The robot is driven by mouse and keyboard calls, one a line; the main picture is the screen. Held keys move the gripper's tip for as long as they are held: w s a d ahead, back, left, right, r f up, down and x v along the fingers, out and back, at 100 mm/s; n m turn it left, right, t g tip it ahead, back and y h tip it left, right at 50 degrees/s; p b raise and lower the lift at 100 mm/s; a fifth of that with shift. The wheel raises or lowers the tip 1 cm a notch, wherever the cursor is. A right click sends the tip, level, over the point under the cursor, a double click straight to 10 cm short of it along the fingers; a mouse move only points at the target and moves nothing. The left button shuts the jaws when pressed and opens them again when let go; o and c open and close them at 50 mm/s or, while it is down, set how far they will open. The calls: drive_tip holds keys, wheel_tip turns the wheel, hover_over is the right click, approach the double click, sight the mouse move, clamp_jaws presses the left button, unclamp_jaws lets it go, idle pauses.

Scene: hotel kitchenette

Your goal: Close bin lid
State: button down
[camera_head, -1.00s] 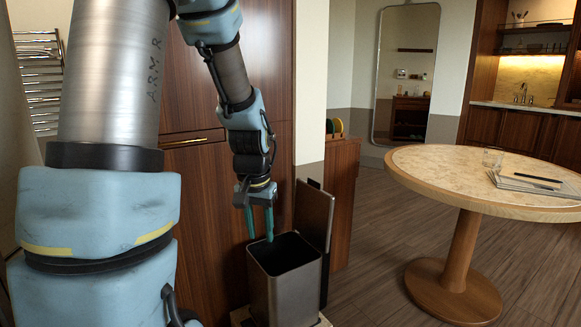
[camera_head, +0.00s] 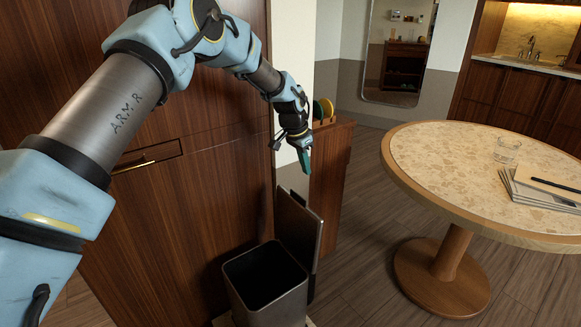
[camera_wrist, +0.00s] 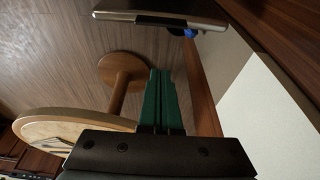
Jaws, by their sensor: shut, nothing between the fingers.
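A grey metal bin (camera_head: 264,284) stands on the floor at the lower middle of the head view, its top open and its inside dark. Its lid (camera_head: 300,229) stands upright, hinged at the bin's right side. My gripper (camera_head: 306,168) is above the lid's top edge, apart from it, with its green fingers together and nothing between them. In the wrist view the shut fingers (camera_wrist: 163,82) point up the picture, and the lid (camera_wrist: 165,14) shows edge-on at the top. The bin's lower part is cut off by the frame.
Wooden cabinet doors (camera_head: 190,195) rise behind the bin. A low wooden cabinet (camera_head: 331,175) stands right of the lid. Floor (camera_head: 365,235) shows between it and the table.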

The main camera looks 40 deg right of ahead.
drive_tip(key=shift+a+f+p, duration=0.3)
drive_tip(key=shift+f+p, duration=0.45)
drive_tip(key=shift+f, duration=0.6)
drive_tip(key=shift+a+f+p, duration=0.25)
drive_tip(key=shift+f+p, duration=0.55)
drive_tip(key=shift+f, duration=0.55)
drive_tip(key=shift+a+f+p, duration=0.3)
drive_tip(key=shift+f+p, duration=0.45)
drive_tip(key=shift+f, duration=0.6)
drive_tip(key=shift+a, duration=0.1)
